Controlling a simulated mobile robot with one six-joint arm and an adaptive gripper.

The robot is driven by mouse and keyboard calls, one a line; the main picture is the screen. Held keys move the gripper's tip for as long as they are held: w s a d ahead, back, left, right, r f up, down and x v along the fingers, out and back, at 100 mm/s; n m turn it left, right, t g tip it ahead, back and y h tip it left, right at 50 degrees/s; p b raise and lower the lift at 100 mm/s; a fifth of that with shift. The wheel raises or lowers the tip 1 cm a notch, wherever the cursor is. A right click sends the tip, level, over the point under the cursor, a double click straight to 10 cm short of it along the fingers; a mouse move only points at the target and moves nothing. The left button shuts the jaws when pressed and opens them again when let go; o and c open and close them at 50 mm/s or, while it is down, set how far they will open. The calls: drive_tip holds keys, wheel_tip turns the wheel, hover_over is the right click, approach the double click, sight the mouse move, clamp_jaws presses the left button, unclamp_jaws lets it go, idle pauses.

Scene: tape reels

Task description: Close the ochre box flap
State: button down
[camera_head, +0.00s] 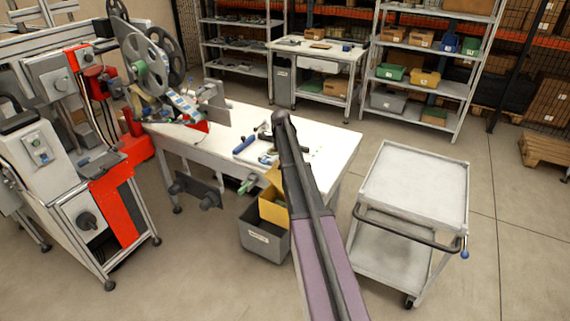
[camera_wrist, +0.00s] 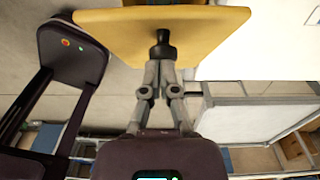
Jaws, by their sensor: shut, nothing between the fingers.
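The ochre box (camera_head: 272,208) is at the front edge of the white workbench, above a grey bin. An ochre flap (camera_head: 273,176) stands up from it in the head view. My arm covers the box's right side there, and my gripper is hidden behind it. In the wrist view a broad ochre flap panel (camera_wrist: 110,30) fills the top middle. My gripper (camera_wrist: 163,40) is shut and empty, its dark fingertips overlapping the panel. I cannot tell whether they touch it.
The grey bin (camera_head: 262,240) stands on the floor below the box. The white workbench (camera_head: 325,145) holds tools and a tape reel (camera_head: 140,55). A white cart (camera_head: 415,185) stands to the right. Open floor lies in front and between.

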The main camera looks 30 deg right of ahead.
drive_tip(key=w+a+f+b, duration=0.2)
drive_tip(key=w+f+b, duration=0.1)
drive_tip(key=f+b, duration=0.3)
drive_tip(key=w+a+f+b, duration=0.1)
drive_tip(key=w+f+b, duration=0.2)
drive_tip(key=f+b, duration=0.2)
drive_tip(key=shift+a+f+b, duration=0.4)
drive_tip(key=shift+f, duration=0.2)
drive_tip(key=shift+w+r, duration=0.15)
drive_tip(key=w+a+r+p, duration=0.3)
drive_tip(key=w+r+p, duration=0.3)
drive_tip(key=r+p, duration=0.4)
drive_tip(key=shift+w+a+r+p, duration=0.2)
drive_tip(key=shift+w+a+p, duration=0.1)
drive_tip(key=shift+a+p, duration=0.15)
idle(0.4)
idle(0.4)
